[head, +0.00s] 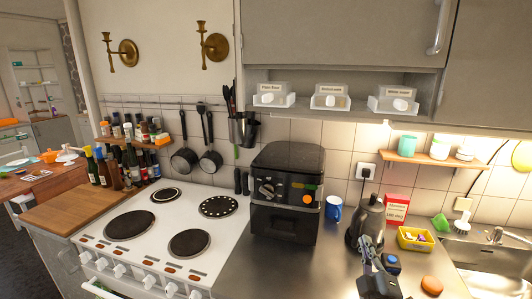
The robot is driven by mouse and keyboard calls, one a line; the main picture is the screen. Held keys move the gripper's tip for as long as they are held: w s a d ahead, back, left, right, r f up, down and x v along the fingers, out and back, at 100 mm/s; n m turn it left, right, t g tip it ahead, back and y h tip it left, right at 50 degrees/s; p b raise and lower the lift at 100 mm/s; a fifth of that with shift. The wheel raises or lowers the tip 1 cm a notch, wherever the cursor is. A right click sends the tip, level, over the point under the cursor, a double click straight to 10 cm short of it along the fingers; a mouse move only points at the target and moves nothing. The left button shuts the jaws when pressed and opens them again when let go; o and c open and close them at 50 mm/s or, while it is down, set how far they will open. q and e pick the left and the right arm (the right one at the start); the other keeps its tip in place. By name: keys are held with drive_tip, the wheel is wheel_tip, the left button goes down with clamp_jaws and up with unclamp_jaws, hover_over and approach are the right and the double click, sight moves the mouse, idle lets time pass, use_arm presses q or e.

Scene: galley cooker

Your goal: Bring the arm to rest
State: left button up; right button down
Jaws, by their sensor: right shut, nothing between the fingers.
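My right gripper (370,243) is at the lower right of the head view, over the grey counter (265,272). Its fingers are shut and empty, pointing away from me. It overlaps the lower part of the dark kettle (368,217) in the picture; I cannot tell whether they touch. My left gripper is out of the picture.
The black air fryer (287,190) stands left of my right gripper, with a blue mug (333,210) behind. A yellow tray (415,239), a red box (397,209) and an orange-brown round item (431,286) are to the right. The white cooker (150,262) is left.

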drive_tip(key=s+d+f+m+g+h, duration=0.1)
drive_tip(key=s+d+f+m+g, duration=0.1)
drive_tip(key=s+f+m+g, duration=0.45)
drive_tip(key=s+d+f+m+g, duration=0.1)
drive_tip(key=s+f+g, duration=0.25)
drive_tip(key=f, duration=0.55)
drive_tip(key=s+a+f+m+g+y, duration=0.1)
drive_tip(key=s+a+f+g, duration=0.15)
drive_tip(key=s+f, duration=0.35)
drive_tip(key=s+a+f+m+g+y, duration=0.2)
drive_tip(key=s+f+g, duration=0.2)
drive_tip(key=s, duration=0.5)
wheel_tip(320, 180, down, 27)
drive_tip(key=s+d+g+b, duration=0.1)
drive_tip(key=d+b, duration=0.2)
drive_tip(key=b, duration=0.2)
use_arm(q)
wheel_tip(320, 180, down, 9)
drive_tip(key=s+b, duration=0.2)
drive_tip(key=b, duration=0.2)
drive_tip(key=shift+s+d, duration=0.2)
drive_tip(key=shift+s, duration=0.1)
use_arm(e)
drive_tip(key=s+d+f+g, duration=0.1)
drive_tip(key=s+f, duration=1.8)
drive_tip(key=f, duration=0.3)
drive_tip(key=shift+s+f, duration=0.3)
drive_tip(key=shift+s, duration=0.05)
